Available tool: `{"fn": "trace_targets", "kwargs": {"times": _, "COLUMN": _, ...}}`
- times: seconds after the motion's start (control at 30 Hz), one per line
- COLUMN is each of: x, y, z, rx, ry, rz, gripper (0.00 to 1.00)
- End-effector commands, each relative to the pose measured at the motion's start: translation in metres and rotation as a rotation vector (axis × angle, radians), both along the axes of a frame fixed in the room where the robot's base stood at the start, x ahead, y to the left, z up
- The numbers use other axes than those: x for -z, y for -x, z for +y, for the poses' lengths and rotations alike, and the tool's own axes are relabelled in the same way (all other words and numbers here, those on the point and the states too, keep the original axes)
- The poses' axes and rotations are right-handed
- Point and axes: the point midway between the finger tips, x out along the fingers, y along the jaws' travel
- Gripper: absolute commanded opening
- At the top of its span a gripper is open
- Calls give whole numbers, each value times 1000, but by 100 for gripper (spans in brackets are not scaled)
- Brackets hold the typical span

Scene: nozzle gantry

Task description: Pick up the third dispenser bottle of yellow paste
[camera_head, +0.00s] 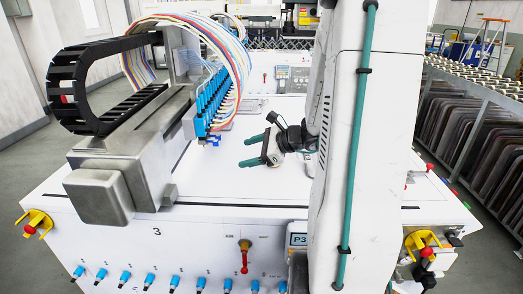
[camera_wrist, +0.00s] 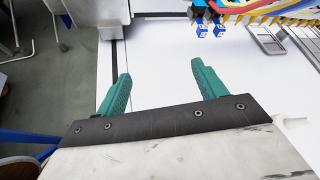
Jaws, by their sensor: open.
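My gripper (camera_head: 251,151) is over the white machine bed in the head view, right of the gantry. Its two teal fingers are spread wide apart, with nothing between them. The fingers also show in the wrist view (camera_wrist: 160,74), over bare white surface. I cannot make out a bottle of yellow paste in either view. A row of blue nozzles (camera_head: 211,99) hangs from the gantry, left of and beyond my gripper in the head view. Two blue nozzle ends (camera_wrist: 209,29) show beyond the fingers at the top of the wrist view, apart from them.
The metal gantry beam (camera_head: 128,165) crosses the bed at left, with a black cable chain (camera_head: 80,62) and colored tubes (camera_head: 226,45) above. Metal trays (camera_wrist: 281,42) lie at the upper right in the wrist view. A rack of panels (camera_head: 480,120) stands at right.

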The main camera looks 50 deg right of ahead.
Motion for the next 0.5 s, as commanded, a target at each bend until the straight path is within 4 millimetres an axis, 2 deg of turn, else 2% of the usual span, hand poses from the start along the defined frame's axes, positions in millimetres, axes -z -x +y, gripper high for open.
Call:
{"fn": "trace_targets", "kwargs": {"times": 0.03, "x": 16, "y": 5, "z": -35, "rx": 131, "ry": -70, "rz": 6, "gripper": 70}}
{"fn": "trace_targets", "kwargs": {"times": 0.1, "x": 32, "y": 13, "z": -73, "rx": 286, "ry": -149, "rz": 4, "gripper": 70}}
{"fn": "trace_targets", "kwargs": {"times": 0.2, "x": 53, "y": 27, "z": -117, "rx": 462, "ry": -237, "rz": 0, "gripper": 70}}
{"fn": "trace_targets", "kwargs": {"times": 0.33, "x": 56, "y": 27, "z": -145, "rx": 601, "ry": -308, "rz": -24, "gripper": 70}}
{"fn": "trace_targets", "kwargs": {"times": 0.5, "x": 60, "y": 21, "z": -158, "rx": 665, "ry": -344, "rz": -36, "gripper": 70}}
